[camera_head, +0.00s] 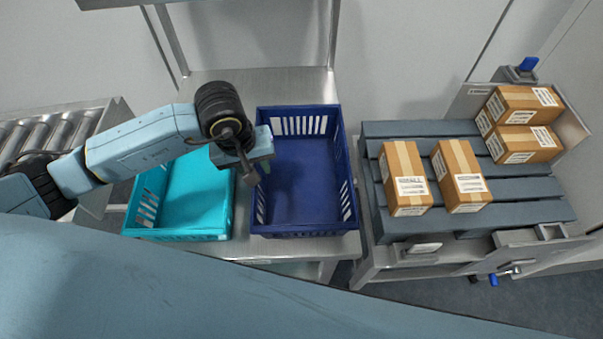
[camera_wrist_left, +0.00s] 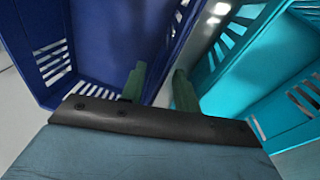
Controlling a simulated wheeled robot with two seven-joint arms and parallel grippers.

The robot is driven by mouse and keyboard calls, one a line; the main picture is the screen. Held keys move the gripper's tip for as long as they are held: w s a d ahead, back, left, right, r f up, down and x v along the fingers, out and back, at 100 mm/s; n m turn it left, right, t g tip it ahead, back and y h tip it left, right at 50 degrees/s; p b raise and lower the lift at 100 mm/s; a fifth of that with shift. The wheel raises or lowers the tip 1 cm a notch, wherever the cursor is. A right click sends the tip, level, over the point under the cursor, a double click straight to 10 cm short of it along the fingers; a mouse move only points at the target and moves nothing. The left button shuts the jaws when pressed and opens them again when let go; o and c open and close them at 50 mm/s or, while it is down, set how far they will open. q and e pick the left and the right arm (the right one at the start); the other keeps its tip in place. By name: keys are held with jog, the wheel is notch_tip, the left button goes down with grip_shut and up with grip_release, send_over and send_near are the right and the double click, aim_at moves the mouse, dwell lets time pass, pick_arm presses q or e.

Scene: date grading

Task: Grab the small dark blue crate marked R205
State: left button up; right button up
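The dark blue crate (camera_head: 300,172) stands on a metal table, empty, with slotted walls. No R205 marking is readable on it. It also shows in the left wrist view (camera_wrist_left: 95,35). My left gripper (camera_head: 253,182) is at the crate's left wall, pointing down. In the left wrist view its two green fingers (camera_wrist_left: 159,88) are apart. One finger is on the inner side of the crate's wall, the other on the side toward the teal crate. Contact with the wall cannot be told. My right gripper is not in view.
An empty teal crate (camera_head: 190,236) stands close on the left of the dark blue one. A grey slatted platform (camera_head: 480,219) at the right bears several brown boxes (camera_head: 404,178). A roller conveyor (camera_head: 50,130) is at the far left. The metal table (camera_head: 255,88) is bare behind the crates.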

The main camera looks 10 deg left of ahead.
pick_arm(q)
jog(key=f, duration=0.3)
jog(key=shift+w+f, duration=0.15)
jog(key=shift+w, duration=0.25)
jog(key=shift+c, duration=0.2)
